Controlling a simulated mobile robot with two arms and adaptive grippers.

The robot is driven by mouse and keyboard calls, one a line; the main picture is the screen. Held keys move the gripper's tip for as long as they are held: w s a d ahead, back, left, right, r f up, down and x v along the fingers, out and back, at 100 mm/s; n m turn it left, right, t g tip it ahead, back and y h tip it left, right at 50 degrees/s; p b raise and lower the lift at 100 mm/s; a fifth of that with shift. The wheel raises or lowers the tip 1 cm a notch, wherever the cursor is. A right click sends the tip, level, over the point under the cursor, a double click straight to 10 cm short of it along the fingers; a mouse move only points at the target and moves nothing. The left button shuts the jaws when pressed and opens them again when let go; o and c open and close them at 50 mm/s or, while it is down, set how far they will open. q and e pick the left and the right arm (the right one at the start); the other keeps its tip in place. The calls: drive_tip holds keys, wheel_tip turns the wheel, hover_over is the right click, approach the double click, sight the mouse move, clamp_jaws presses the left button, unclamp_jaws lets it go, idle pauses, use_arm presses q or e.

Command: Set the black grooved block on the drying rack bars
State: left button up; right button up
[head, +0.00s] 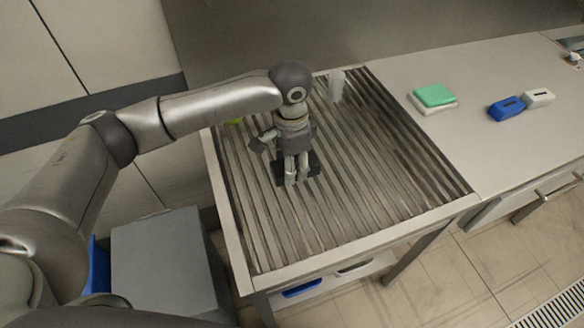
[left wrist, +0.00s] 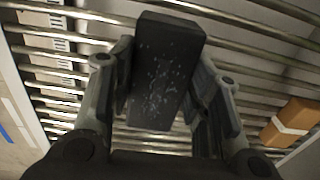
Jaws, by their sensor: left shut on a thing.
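The black block (head: 314,164) is between the fingers of my left gripper (head: 297,180), over the left middle part of the drying rack (head: 385,185). In the left wrist view the left gripper (left wrist: 162,95) is shut on the block (left wrist: 165,65), with one finger on each long side. The block's upper face is dark with pale specks; I cannot make out its groove. The rack's metal bars (left wrist: 255,45) run behind the block. I cannot tell whether the block touches the bars. My right gripper is not in view.
A pale upright item (head: 336,86) stands at the rack's back edge. A green sponge (head: 435,95), a blue item (head: 505,109) and a white item (head: 538,98) lie on the counter (head: 480,70) at right. A grey bin (head: 160,262) stands at lower left. The rack's right half is clear.

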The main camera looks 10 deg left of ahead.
use_arm(q)
drive_tip(key=shift+d+f, duration=0.1)
drive_tip(key=shift+f, duration=1.15)
drive_tip(key=o, duration=1.2)
drive_tip(key=shift+f, duration=0.1)
drive_tip(key=shift+o, duration=0.2)
wheel_tip(320, 180, up, 12)
drive_tip(key=shift+r+b, duration=0.1)
drive_tip(key=shift+b, duration=0.5)
drive_tip(key=shift+r, duration=0.1)
